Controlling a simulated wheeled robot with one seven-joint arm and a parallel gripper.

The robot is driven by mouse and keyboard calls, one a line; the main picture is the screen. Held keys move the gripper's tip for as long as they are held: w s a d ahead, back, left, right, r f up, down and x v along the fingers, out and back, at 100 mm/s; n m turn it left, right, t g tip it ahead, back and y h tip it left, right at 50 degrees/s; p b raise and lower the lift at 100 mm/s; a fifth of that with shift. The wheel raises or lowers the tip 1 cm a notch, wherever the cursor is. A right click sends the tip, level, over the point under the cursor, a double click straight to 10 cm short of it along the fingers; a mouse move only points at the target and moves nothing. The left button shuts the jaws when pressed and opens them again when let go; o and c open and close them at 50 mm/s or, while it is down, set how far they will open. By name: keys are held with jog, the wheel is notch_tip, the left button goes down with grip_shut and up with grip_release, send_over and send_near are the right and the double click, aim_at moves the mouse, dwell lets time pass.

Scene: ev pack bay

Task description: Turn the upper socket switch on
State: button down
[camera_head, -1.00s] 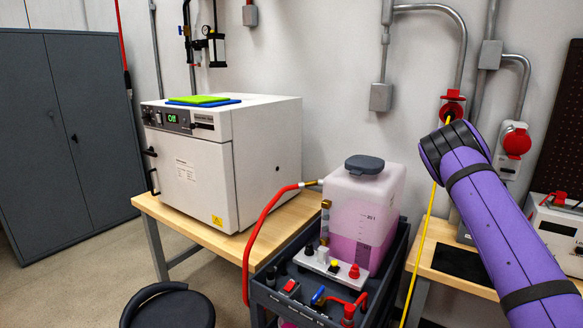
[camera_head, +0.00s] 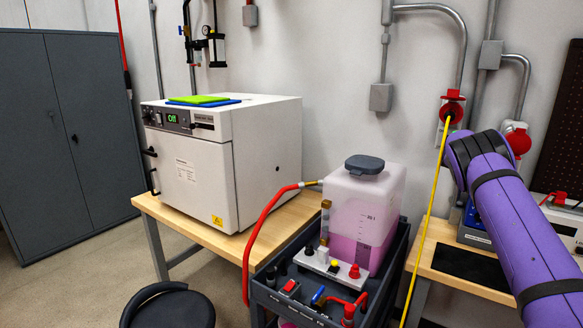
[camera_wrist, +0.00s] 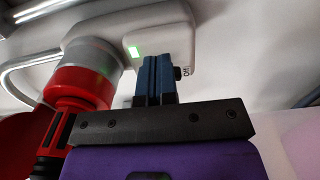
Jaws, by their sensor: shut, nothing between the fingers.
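In the head view, one red socket (camera_head: 452,109) has a yellow cable; another red socket (camera_head: 518,141) is lower right, partly behind my arm. My gripper is hidden there.
A yellow cable (camera_head: 424,230) hangs down past the right bench (camera_head: 440,236). A cart (camera_head: 400,247) holds a tank of pink liquid (camera_head: 362,215). A white oven (camera_head: 265,160) stands on the left bench. Grey conduits (camera_head: 464,60) run along the wall.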

jog(key=shift+x, duration=1.3)
jog(key=shift+w+a, duration=0.3)
jog(key=shift+a, duration=0.25)
jog(key=shift+r, duration=0.4)
dwell(1.3)
jog(key=shift+d, duration=0.1)
jog(key=shift+s+d, duration=0.25)
jog(key=v, duration=0.6)
dwell(0.3)
